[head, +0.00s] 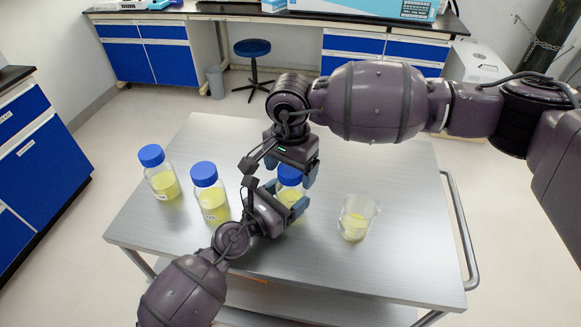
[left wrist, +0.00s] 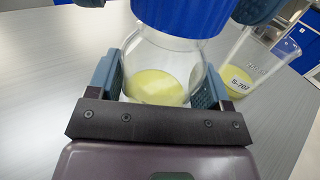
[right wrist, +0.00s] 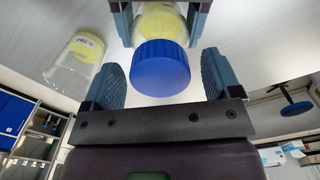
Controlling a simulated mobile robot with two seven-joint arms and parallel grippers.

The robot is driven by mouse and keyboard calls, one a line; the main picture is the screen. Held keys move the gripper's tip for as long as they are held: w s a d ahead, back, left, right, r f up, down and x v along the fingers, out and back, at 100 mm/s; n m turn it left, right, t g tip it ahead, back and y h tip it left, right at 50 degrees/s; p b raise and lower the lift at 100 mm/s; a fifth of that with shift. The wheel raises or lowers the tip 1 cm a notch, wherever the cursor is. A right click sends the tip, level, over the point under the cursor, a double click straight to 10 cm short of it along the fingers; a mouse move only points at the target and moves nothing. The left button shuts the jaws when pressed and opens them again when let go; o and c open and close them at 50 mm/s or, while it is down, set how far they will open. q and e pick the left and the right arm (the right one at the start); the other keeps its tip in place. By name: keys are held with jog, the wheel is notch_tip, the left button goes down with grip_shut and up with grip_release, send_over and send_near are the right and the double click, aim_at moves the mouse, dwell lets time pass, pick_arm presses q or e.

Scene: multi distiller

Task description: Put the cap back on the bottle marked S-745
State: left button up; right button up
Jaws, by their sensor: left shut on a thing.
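A clear bottle with yellow liquid (left wrist: 155,85) stands between the fingers of my left gripper (left wrist: 157,88), which is shut on its body. In the head view this bottle (head: 290,196) is partly hidden by both grippers. A blue cap (right wrist: 160,68) sits on its mouth; whether it is screwed down I cannot tell. My right gripper (right wrist: 163,82) comes from above and is open, its fingers on either side of the cap with gaps. The held bottle's label is hidden, so I cannot read S-745 on it.
Two more blue-capped bottles stand to the left, one near (head: 210,201) and one farther left (head: 162,182). A beaker (head: 356,219) with yellow liquid, its label seeming to read S-707, stands to the right. The metal cart top (head: 400,190) is clear at right.

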notch_tip(320, 180, up, 12)
dwell(0.7)
pick_arm(q)
jog(key=o, duration=1.8)
jog(key=shift+c, duration=0.2)
jog(key=v, duration=0.9)
jog(key=shift+s+a+b, duration=0.15)
jog(key=shift+b, duration=0.25)
jog(key=shift+s+a+r, duration=0.1)
jog(key=shift+s+a, duration=0.35)
jog(key=shift+s, duration=0.05)
pick_arm(e)
jog(key=shift+f, duration=0.85)
